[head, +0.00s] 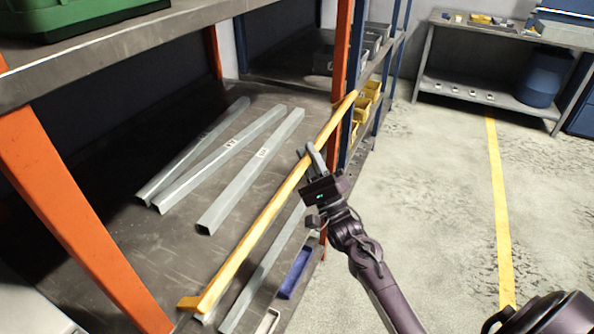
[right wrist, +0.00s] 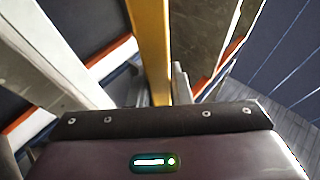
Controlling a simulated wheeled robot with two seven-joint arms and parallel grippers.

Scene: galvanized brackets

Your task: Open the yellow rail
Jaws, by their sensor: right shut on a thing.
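The yellow rail (head: 262,222) is a long bar lying slantwise across the front of the shelf in the head view, from the lower left to the orange and blue post at the upper right. My right gripper (head: 309,152) is shut on the rail in its upper half. In the right wrist view the rail (right wrist: 150,45) runs up from between the fingers, which are mostly hidden behind the gripper body. My left gripper is not in view.
Several grey galvanized profiles (head: 250,172) lie on the shelf (head: 165,245) behind the rail. A blue tray (head: 295,271) sits near the shelf's front edge. An orange post (head: 70,190) stands at left. Open floor (head: 440,200) lies to the right, before a workbench (head: 485,100).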

